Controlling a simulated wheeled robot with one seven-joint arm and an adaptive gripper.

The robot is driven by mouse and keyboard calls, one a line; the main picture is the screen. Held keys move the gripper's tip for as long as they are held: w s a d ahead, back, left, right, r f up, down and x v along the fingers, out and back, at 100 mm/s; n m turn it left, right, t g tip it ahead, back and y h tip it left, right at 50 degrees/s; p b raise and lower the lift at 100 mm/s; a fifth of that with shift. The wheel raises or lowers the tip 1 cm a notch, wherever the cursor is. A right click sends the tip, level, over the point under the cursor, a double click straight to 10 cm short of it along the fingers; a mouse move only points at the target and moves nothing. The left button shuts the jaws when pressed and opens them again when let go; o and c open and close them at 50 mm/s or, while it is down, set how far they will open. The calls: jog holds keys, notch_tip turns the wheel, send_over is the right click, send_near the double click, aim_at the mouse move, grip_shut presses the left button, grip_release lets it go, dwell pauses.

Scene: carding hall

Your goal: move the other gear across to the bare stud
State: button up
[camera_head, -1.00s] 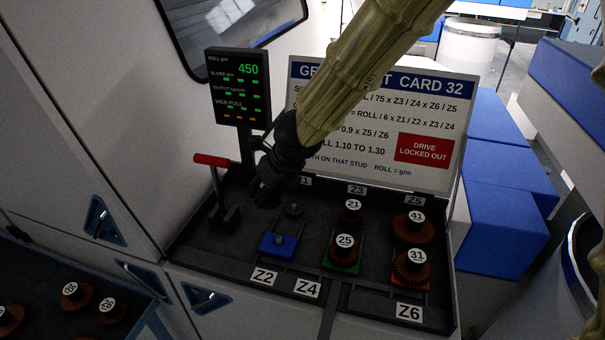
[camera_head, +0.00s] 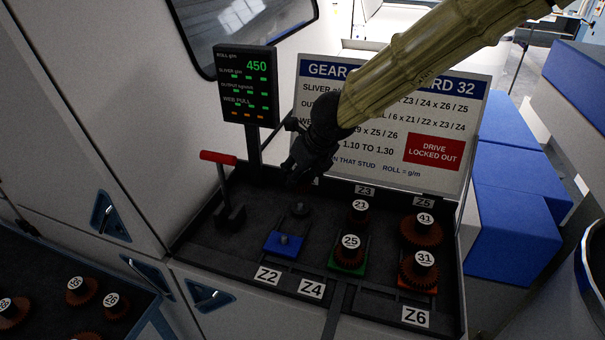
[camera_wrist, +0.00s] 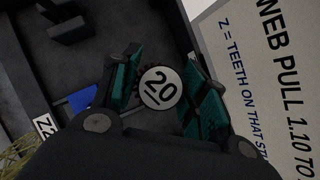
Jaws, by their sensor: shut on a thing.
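My gripper (camera_head: 302,172) hangs over the back left of the dark gear tray. The head view barely shows this gear behind the dark fingers. A bare stud stands on the blue plate (camera_head: 284,244) behind the Z2 label. A dark stud (camera_head: 300,209) behind it also looks bare, below and in front of my gripper. The blue plate shows left of my gripper in the wrist view (camera_wrist: 82,101).
Gears 21 (camera_head: 359,212), 25 (camera_head: 349,252), 41 (camera_head: 424,232) and 31 (camera_head: 419,268) sit to the right. A red-handled lever (camera_head: 219,158) and the display (camera_head: 246,88) stand left. The gear card (camera_head: 440,120) rises close behind. Spare gears (camera_head: 82,288) lie lower left.

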aim_at(300, 203)
jog(key=shift+f+b, duration=2.65)
jog(key=shift+f, duration=0.85)
jog(key=o, duration=1.1)
jog(key=shift+o, duration=0.2)
jog(key=shift+r, duration=0.1)
jog(key=v, duration=1.2)
jog(key=shift+w+d, duration=0.1)
jog(key=shift+d, duration=0.05)
